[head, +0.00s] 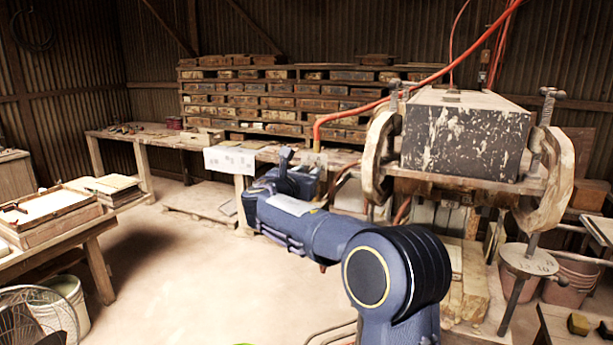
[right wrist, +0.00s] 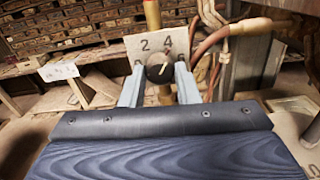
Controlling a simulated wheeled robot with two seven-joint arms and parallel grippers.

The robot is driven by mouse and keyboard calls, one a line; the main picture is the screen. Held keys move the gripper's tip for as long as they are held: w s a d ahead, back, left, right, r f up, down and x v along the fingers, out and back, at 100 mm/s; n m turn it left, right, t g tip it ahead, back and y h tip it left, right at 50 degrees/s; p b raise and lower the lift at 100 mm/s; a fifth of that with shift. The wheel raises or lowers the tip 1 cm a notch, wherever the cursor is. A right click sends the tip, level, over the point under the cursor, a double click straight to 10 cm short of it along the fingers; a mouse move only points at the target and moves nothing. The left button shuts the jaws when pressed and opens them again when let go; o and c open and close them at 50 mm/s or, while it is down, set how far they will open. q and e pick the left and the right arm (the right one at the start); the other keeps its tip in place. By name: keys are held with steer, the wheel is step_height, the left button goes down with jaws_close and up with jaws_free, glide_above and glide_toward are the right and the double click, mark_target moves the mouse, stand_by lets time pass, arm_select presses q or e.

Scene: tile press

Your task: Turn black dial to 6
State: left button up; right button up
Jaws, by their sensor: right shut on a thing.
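The black dial (right wrist: 159,68) sits on a pale plate (right wrist: 141,46) marked with 2 and 4; other marks beside the fingers are partly covered. A light pointer line on the dial slants up and right, roughly toward the 4. My right gripper (right wrist: 160,84) has its two grey fingers on either side of the dial, shut on it. In the head view my right arm reaches forward to the bench, its gripper (head: 287,180) by the orange pipe; the dial is hidden there. My left gripper is not in view.
An orange pipe (head: 318,128) rises behind the gripper and bends right toward the heavy press (head: 468,140). A white card (head: 229,161) hangs at the bench edge to the left. Stacked wooden racks (head: 290,100) stand behind.

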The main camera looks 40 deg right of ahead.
steer(key=shift+m+b, duration=4.9)
steer(key=shift+m, duration=0.7)
steer(key=o, duration=1)
steer(key=shift+c, duration=0.2)
